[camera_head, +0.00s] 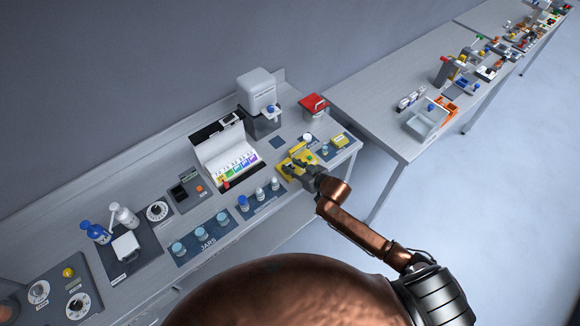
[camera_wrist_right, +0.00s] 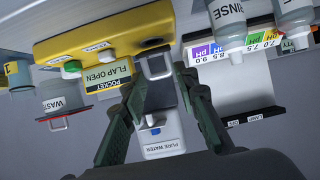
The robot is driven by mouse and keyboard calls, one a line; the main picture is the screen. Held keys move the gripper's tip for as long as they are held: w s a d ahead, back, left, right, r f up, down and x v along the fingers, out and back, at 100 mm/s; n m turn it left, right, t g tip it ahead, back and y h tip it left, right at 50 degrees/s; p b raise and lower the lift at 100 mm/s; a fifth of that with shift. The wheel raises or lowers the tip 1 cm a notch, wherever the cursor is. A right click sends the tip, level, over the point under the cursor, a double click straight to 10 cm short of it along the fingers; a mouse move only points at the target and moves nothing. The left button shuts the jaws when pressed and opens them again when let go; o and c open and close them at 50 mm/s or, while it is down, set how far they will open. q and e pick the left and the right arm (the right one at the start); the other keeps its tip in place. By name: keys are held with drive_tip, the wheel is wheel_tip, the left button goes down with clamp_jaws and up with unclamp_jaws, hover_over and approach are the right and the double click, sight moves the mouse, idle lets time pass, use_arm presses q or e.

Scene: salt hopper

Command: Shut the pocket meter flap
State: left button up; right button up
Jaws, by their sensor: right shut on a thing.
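The yellow pocket meter (camera_head: 300,157) lies near the right end of the near bench. In the right wrist view its yellow body (camera_wrist_right: 110,32) is upside down at the top, with a green button. Its display panel (camera_wrist_right: 103,77) reads "POCKET FLAP OPEN". My right gripper (camera_head: 293,169) is at the meter's near side. My left gripper is out of both views.
A grey-white pure water dispenser (camera_head: 257,92) and a red-lidded waste bin (camera_head: 314,106) stand behind the meter. A pH colour chart stand (camera_head: 232,150) and several bottles are to the left. A jar mat (camera_head: 207,240) lies nearer. A second bench stands right, across a gap.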

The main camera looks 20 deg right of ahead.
drive_tip(key=t+b, duration=0.1)
drive_tip(key=f+b, duration=0.1)
drive_tip(key=b, duration=0.1)
drive_tip(key=s+t+b, duration=0.1)
drive_tip(key=shift+d+f+t+y, duration=0.25)
drive_tip(key=shift+f+t+y, duration=0.05)
drive_tip(key=shift+f+y, duration=0.1)
drive_tip(key=shift+c, duration=0.2)
drive_tip(key=shift+o, duration=0.2)
drive_tip(key=shift+s+t+b, duration=0.15)
drive_tip(key=shift+t+b, duration=0.45)
drive_tip(key=shift+b, duration=0.4)
drive_tip(key=shift+c, duration=0.2)
drive_tip(key=o, duration=0.9)
drive_tip(key=shift+o, duration=0.2)
drive_tip(key=shift+s, duration=0.15)
drive_tip(key=v, duration=1.1)
drive_tip(key=shift+s+d, duration=0.3)
drive_tip(key=shift+d, duration=0.05)
